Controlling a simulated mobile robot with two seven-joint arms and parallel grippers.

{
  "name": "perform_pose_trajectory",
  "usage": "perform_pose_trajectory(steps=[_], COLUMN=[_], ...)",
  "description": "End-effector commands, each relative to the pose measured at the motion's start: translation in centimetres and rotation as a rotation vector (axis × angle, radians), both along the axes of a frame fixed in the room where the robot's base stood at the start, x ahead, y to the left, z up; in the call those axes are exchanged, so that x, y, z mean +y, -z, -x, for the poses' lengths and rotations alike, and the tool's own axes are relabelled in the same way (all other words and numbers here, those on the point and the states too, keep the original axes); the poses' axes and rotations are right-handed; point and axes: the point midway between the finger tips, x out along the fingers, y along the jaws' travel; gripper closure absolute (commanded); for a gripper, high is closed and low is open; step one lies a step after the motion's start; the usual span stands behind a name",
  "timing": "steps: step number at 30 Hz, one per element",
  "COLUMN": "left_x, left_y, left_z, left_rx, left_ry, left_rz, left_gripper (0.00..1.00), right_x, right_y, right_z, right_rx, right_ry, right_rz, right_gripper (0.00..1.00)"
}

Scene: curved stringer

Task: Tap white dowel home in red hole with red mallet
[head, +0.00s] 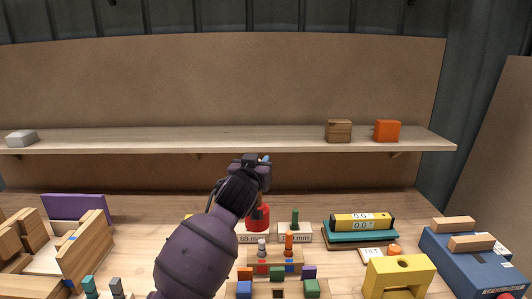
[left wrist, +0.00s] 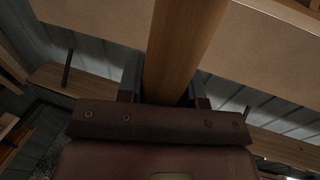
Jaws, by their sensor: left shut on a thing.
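My left gripper (head: 260,172) is shut on the wooden handle of the red mallet. The red mallet head (head: 258,217) shows below the gripper, above the bench, partly hidden by my arm. In the left wrist view the mallet's handle (left wrist: 180,50) runs between the two fingers (left wrist: 165,88). A whitish dowel (head: 262,246) stands upright in a small wooden block (head: 276,256), left of an orange dowel (head: 289,240). The mallet head is above and behind the white dowel, apart from it. Small red and blue patches show on the block's front. The right gripper is not in view.
Small coloured blocks (head: 311,288) lie in front of the dowel block. A yellow arch block (head: 397,277) and a blue box (head: 470,262) stand to the right. Wooden pieces (head: 84,247) fill the left. A shelf (head: 230,140) spans the back.

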Motion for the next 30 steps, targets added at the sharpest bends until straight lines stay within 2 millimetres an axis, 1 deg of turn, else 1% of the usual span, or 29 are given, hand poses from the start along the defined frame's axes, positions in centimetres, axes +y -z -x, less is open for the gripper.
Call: perform_pose_trajectory(steps=[2, 6, 16, 21, 30], left_x=[-0.8, -1.3, -1.3, -1.2, -1.2], left_y=[-0.9, -1.3, -1.3, -1.6, 1.2], left_z=[-0.4, -0.7, -0.7, -0.7, -0.6], left_rx=[-0.002, 0.000, 0.000, 0.001, 0.002], left_ry=[0.009, 0.014, 0.014, 0.013, 0.013], left_rz=[-0.004, -0.006, -0.005, -0.004, -0.006], left_gripper=[1.00, 1.00, 1.00, 1.00, 1.00], right_x=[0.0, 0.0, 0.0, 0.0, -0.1], right_y=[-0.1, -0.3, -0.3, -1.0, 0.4], right_z=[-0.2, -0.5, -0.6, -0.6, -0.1], right_rx=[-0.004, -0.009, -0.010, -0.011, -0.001], right_ry=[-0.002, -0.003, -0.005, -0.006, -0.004], right_rz=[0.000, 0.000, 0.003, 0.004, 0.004], right_gripper=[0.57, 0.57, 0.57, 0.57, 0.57])
